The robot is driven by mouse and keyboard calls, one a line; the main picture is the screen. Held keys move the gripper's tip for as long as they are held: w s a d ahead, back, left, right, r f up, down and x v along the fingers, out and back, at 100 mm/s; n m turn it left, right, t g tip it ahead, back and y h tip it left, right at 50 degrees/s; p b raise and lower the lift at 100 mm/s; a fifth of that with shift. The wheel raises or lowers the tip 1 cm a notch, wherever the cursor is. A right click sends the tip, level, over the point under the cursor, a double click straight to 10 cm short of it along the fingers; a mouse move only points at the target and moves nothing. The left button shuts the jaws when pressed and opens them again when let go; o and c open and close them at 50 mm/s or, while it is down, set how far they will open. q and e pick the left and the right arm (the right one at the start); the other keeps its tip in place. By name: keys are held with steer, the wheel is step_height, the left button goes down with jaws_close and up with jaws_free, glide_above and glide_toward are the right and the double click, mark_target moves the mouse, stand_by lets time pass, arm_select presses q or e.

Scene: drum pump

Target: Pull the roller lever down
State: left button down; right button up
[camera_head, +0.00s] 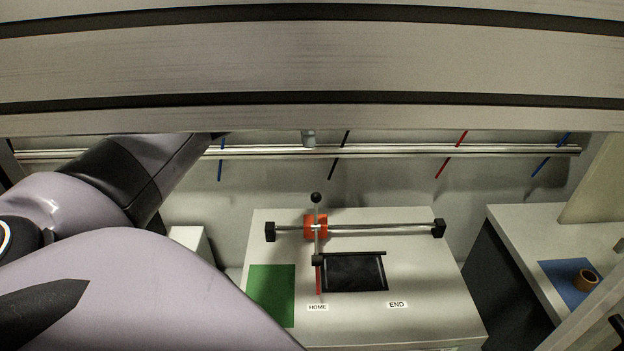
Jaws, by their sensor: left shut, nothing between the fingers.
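The lever has a black ball knob (316,197) on a thin grey rod and stands at an orange block (314,226) on a horizontal rail. The rod runs down to a black pivot piece at the left end of a dark plate (354,272). A red strip lies below it, near the HOME label. My left arm comes in from the left and rises to the overhead beam. Only the dark end of my left gripper (218,135) shows at the beam's lower edge, well up and left of the knob; its fingers are hidden. My right gripper is not in view.
The wide overhead beam (310,70) covers the upper view. A metal pipe (400,150) runs along the back wall. A green patch (271,295) lies on the lever's box. A side table (540,225) at right carries a brown ring (586,279) on a blue patch.

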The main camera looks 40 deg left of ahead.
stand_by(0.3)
arm_select(q)
steer(key=b, duration=0.2)
glide_toward(316, 210)
step_height(316, 210, down, 3)
steer(key=a, duration=0.1)
steer(key=shift+w+f, duration=0.25)
steer(key=shift+w, duration=0.1)
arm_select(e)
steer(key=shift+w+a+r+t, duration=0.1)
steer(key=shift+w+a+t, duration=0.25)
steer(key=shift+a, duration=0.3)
